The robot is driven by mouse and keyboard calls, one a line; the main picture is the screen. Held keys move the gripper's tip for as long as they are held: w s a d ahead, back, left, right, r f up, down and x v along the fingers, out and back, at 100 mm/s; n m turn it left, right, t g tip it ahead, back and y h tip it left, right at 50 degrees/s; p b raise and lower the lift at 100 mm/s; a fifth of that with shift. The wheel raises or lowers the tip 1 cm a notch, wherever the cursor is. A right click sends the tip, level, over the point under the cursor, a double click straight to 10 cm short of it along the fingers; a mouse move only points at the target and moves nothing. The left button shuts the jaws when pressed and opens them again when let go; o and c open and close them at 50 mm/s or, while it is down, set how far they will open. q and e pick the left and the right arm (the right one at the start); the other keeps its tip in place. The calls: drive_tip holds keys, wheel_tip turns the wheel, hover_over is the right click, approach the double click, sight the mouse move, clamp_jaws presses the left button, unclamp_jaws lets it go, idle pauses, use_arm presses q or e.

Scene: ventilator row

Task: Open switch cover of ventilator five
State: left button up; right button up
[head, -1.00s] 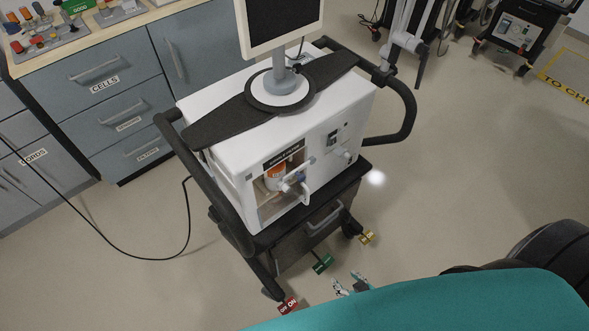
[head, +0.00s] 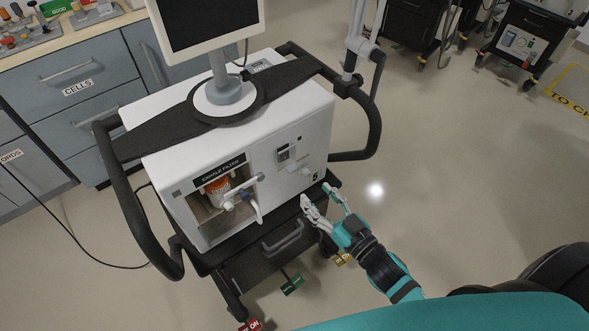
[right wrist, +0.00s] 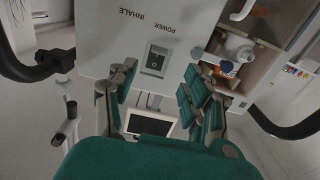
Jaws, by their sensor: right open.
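Ventilator five (head: 235,137) is a white box on a dark cart, with a "5" low on its front. The small power switch with its cover (head: 285,153) is on the right part of the front panel. In the right wrist view the switch unit (right wrist: 157,60) appears upside down beside the word POWER; its cover looks shut, though details are small. My right gripper (head: 322,198) is open and empty, below and right of the switch, apart from the panel. In the right wrist view its fingers (right wrist: 158,92) flank the switch in the picture. My left gripper is not in view.
An open exhale filter bay (head: 222,192) with an orange-and-white canister and a pale handle is left of the switch. The cart's dark side rail (head: 372,125) curves out at the right.

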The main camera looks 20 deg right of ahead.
sight(294, 171)
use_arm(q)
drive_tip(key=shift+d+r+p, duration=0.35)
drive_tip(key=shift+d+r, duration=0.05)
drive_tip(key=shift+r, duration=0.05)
use_arm(e)
drive_tip(key=x, duration=0.9)
drive_tip(key=shift+w+a, duration=0.1)
drive_tip(key=shift+w, duration=0.25)
drive_tip(key=shift+c, duration=0.3)
